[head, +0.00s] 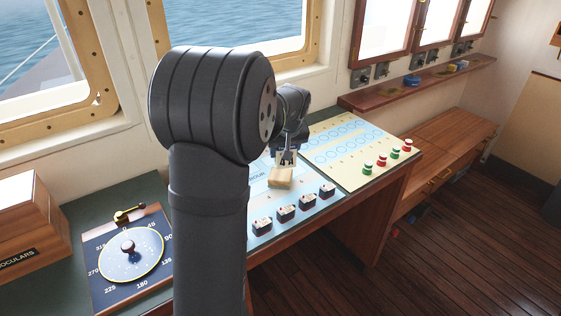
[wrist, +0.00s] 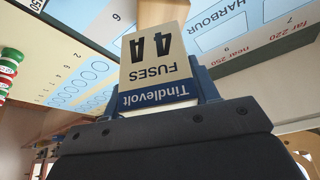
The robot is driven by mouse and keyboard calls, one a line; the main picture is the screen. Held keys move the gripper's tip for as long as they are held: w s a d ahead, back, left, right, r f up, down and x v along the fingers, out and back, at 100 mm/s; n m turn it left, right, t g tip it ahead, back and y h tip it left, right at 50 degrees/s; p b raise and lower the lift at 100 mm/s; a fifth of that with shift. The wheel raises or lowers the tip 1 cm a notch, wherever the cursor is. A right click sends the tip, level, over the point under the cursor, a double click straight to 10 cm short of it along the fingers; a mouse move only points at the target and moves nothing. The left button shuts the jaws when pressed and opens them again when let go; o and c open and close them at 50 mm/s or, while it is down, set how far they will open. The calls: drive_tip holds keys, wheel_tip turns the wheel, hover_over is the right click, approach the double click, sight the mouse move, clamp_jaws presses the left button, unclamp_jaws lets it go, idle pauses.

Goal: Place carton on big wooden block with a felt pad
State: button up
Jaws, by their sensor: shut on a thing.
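The carton (wrist: 158,62), cream with a blue band, reads "Tindlevolt FUSES 4A" upside down in the wrist view. My gripper (wrist: 158,88) is shut on its blue-banded end, and the cream end points away from the jaws. In the head view my gripper (head: 287,158) points down over the chart panel, partly behind my own arm. A tan box-shaped thing (head: 281,178) shows right below the fingertips; I cannot tell whether it is the carton or the wooden block. No felt pad can be made out.
The panel (head: 340,142) carries printed circles and "HARBOUR". Several small dark-sided blocks (head: 285,213) stand along its front edge. A compass dial board (head: 130,255) and a wooden binoculars box (head: 30,225) are at left.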

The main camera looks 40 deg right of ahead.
sight(280, 160)
drive_tip(key=shift+w+a+f, duration=0.2)
drive_tip(key=shift+w+f, duration=0.2)
drive_tip(key=shift+w, duration=0.4)
drive_tip(key=shift+f, duration=2.05)
drive_tip(key=o, duration=1.2)
drive_tip(key=shift+f, duration=0.15)
drive_tip(key=shift+s+r, duration=0.1)
drive_tip(key=shift+r, duration=0.3)
drive_tip(key=v, duration=1.1)
drive_tip(key=shift+r, duration=0.25)
